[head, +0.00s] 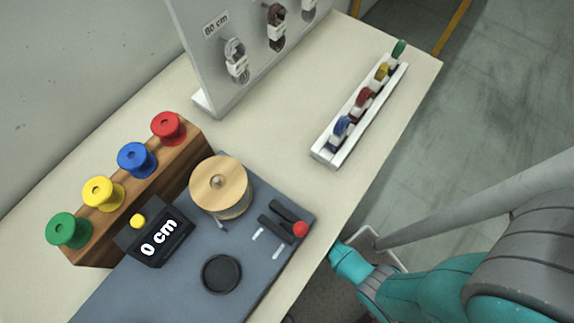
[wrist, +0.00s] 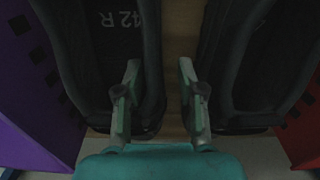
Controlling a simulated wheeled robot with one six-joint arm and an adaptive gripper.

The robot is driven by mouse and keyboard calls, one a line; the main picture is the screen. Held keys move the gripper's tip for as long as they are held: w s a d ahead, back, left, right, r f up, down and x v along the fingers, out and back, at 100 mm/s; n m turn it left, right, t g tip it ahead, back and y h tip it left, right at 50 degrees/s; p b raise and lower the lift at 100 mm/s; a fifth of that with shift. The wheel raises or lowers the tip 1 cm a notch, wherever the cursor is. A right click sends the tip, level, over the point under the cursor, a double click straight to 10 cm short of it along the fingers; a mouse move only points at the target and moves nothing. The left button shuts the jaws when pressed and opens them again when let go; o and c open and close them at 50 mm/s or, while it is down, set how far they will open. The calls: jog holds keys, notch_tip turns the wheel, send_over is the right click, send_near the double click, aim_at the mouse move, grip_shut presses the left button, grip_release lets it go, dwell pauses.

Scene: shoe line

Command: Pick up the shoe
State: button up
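In the wrist view, a dark shoe (wrist: 95,60) marked "42 R" on its insole lies at the left, the marking upside down. A second dark shoe (wrist: 258,65) lies at the right, with a narrow brown gap between them. My gripper (wrist: 160,90) is open, with its two teal fingers apart. The left finger overlaps the inside of the left shoe, and the right finger is by the gap near the right shoe. The left shoe's side wall shows between them. I cannot tell whether they touch it. The head view shows neither shoe nor my gripper's fingers.
Purple (wrist: 30,100) and red (wrist: 303,135) panels flank the shoes. A lace board (head: 205,55) stands behind.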

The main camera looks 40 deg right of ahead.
jog(key=shift+f, duration=0.9)
grip_shut()
jog(key=shift+r, duration=0.1)
jog(key=shift+r, duration=0.55)
notch_tip(320, 180, up, 2)
jog(key=shift+r, duration=0.1)
jog(key=s+d, duration=0.2)
jog(key=s, duration=0.6)
jog(key=s+d, duration=0.3)
jog(key=s, duration=0.6)
jog(key=shift+d, duration=0.3)
